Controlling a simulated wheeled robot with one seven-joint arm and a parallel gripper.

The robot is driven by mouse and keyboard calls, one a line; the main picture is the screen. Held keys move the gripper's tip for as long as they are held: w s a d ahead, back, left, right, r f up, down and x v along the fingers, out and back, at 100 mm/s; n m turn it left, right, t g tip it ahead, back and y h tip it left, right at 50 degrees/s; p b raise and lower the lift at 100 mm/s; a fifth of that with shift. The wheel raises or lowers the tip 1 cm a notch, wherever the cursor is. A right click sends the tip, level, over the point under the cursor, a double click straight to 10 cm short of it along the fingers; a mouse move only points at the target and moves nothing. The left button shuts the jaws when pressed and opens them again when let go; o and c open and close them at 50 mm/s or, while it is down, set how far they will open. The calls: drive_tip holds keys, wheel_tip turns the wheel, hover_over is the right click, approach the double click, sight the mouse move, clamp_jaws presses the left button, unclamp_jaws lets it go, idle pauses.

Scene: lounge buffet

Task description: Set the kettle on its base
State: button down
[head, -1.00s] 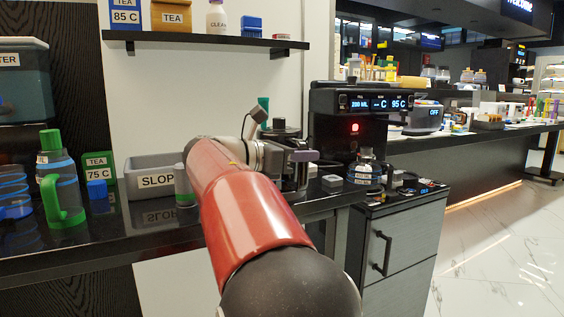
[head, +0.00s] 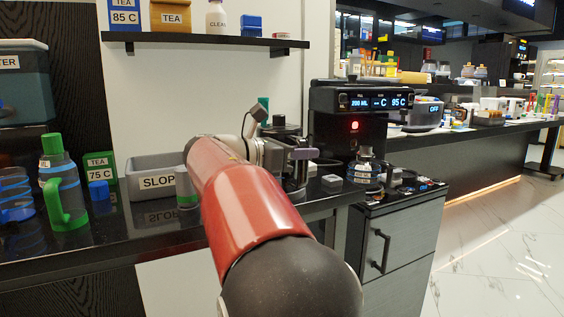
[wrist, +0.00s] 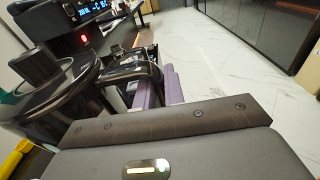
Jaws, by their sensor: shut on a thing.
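The dark, glossy kettle (head: 280,131) with a black lid stands behind the end of my arm in the head view, partly hidden by it. In the wrist view the kettle (wrist: 62,92) fills the left side, its lid knob up and its handle reaching toward my fingers. My gripper (wrist: 160,86), with purple finger pads, is shut on the kettle's handle; the gripper (head: 303,154) also shows in the head view. The kettle looks upright. Its underside is hidden, and I cannot make out the base or whether the kettle touches it.
A black dispenser (head: 350,120) with a lit display stands right of the kettle. A small grey block (head: 331,183) and a glass jar (head: 364,168) are near it. A grey SLOP bin (head: 150,178) and a green-handled bottle (head: 62,185) stand left. A shelf (head: 205,41) hangs above.

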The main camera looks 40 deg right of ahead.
drive_tip(key=shift+r, duration=0.25)
drive_tip(key=shift+r+p, duration=2.35)
drive_tip(key=shift+p, duration=0.5)
drive_tip(key=shift+s, duration=0.1)
